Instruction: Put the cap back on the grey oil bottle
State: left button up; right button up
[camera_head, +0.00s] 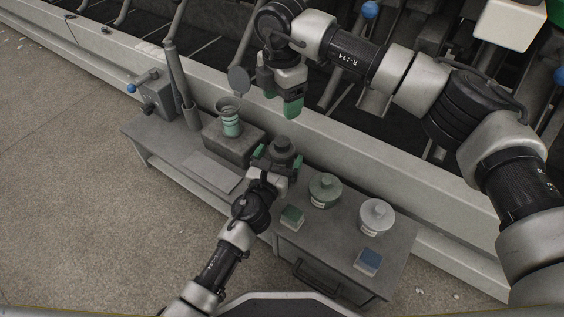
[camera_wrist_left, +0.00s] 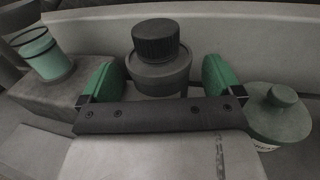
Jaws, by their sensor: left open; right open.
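The grey oil bottle (camera_head: 279,158) stands upright near the middle of the bench. In the left wrist view its grey body (camera_wrist_left: 160,72) shows between my fingers. A black ribbed cap (camera_wrist_left: 156,38) sits on its neck, looking level; how tightly it is seated I cannot tell. The cap shows dark in the head view (camera_head: 282,144). My left gripper (camera_head: 278,162) is open, its green fingers on either side of the bottle's body; contact is not clear. My right gripper (camera_head: 288,106) is open and empty, above and slightly right of the cap, pointing down.
A green container (camera_head: 325,191) and a pale grey container (camera_head: 376,217) stand to the right. The machine rail runs behind.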

pick_arm(q)
jog(key=v, duration=0.9)
jog(key=shift+s+p, duration=0.1)
jog(key=shift+p, duration=0.2)
